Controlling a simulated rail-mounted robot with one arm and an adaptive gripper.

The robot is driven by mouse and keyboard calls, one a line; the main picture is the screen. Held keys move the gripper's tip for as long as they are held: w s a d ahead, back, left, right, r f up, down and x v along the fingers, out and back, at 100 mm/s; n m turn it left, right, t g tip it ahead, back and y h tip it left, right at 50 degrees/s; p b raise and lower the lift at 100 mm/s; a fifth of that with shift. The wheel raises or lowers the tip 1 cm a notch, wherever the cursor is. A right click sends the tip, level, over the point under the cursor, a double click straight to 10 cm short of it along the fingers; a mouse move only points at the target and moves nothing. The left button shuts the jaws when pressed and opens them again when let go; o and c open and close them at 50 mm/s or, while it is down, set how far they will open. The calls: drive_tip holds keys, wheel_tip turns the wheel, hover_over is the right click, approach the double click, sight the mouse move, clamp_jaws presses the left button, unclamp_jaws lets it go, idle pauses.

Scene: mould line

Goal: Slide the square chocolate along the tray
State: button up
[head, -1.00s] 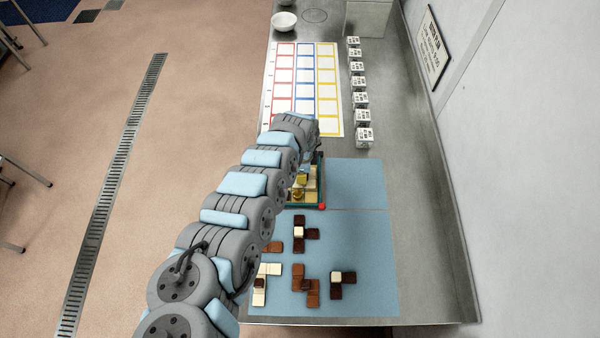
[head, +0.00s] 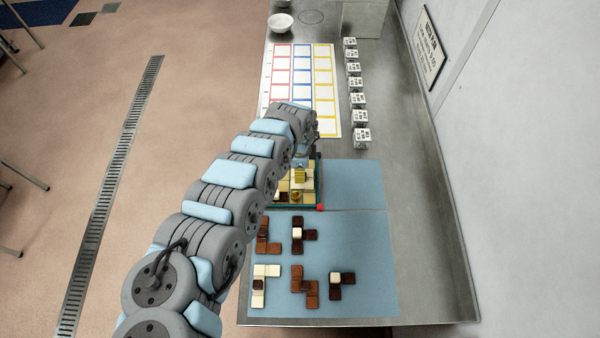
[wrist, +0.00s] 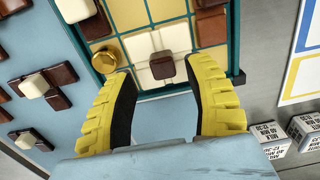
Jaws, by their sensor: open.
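My gripper (wrist: 160,70) is open over the tray's near edge, one yellow finger each side of a small dark brown square chocolate (wrist: 161,66). That square sits on cream pieces (wrist: 158,43), with gaps visible to both fingers. Further cream and dark pieces lie in the tray. A round gold knob (wrist: 105,55) stands left of the fingers.
Several chocolate shapes (head: 303,284) lie on the blue mat (head: 355,240) in front of the tray. A coloured grid sheet (head: 325,80), a row of printed cubes (head: 357,97) and a white bowl (head: 281,23) are beyond.

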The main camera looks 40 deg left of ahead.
wheel_tip(320, 180, up, 8)
idle(0.5)
idle(0.5)
